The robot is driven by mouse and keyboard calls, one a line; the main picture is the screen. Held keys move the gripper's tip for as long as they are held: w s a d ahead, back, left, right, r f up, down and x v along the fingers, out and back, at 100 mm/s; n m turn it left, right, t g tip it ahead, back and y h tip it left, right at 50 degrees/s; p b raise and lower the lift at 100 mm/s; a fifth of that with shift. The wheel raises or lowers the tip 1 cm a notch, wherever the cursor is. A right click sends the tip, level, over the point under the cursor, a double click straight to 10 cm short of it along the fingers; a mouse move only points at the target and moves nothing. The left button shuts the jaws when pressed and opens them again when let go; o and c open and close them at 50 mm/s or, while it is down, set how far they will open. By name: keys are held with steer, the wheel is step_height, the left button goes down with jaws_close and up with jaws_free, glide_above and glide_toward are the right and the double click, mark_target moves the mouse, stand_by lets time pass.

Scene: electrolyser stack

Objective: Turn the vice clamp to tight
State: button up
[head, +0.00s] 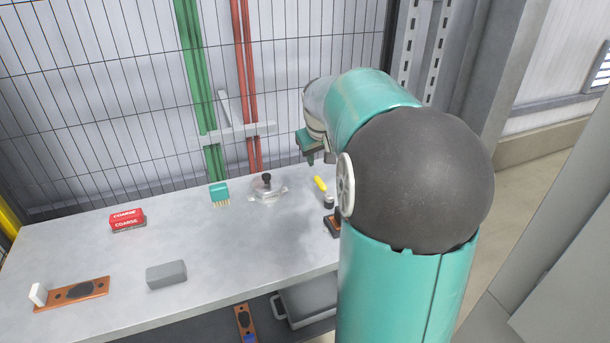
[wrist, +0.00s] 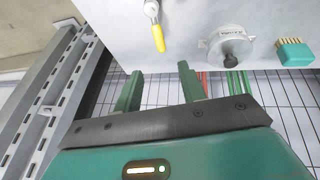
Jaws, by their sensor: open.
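Two fixtures on the bench could be the vice clamp, and I cannot tell which. One is a yellow-handled lever (head: 320,184) on a small metal pivot, near the bench's right end; it also shows at the top of the wrist view (wrist: 158,37). The other is a round grey metal fitting (head: 268,194) with a black knob, left of the lever; in the wrist view it (wrist: 228,45) bears a small unreadable label. My gripper (head: 309,160) is above the back of the bench near the lever. In the wrist view its green fingers (wrist: 159,82) stand apart, empty, touching neither fixture.
A teal brush (head: 220,193) stands left of the round fitting. Farther left are a red COARSE block (head: 127,219), a grey block (head: 166,274) and a brown holed plate (head: 78,292). A wire mesh wall (head: 110,110) rises behind. My arm hides the bench's right end.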

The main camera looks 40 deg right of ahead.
mark_target(320, 181)
steer(key=x, duration=1.4)
steer(key=shift+w+d+r, duration=0.1)
jaws_close()
